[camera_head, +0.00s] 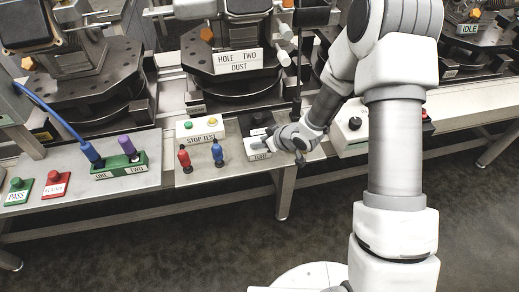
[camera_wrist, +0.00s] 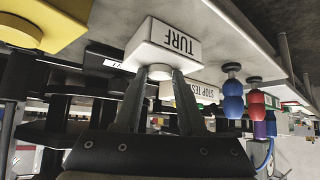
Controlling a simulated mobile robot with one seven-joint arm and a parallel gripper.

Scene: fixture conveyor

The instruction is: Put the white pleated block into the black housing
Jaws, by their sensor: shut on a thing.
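My gripper (camera_head: 296,140) is low over the right part of the front bench, beside a small white labelled box (camera_head: 259,149). In the wrist view my gripper (camera_wrist: 160,78) has its fingers closed on a round whitish knob (camera_wrist: 159,71) at the face of that box (camera_wrist: 165,45), whose label seems to read TURF. A dark block (camera_head: 256,121), possibly the black housing, is behind the box in the head view; its opening cannot be made out. I cannot pick out a white pleated block in either view.
A STOP TEST button box (camera_head: 201,129) and red (camera_head: 184,158) and blue (camera_head: 218,153) handles stand left of my gripper. A green two-slot holder (camera_head: 119,166) is further left. A white box with a black knob (camera_head: 353,127) is at right. The bench front drops to open floor.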

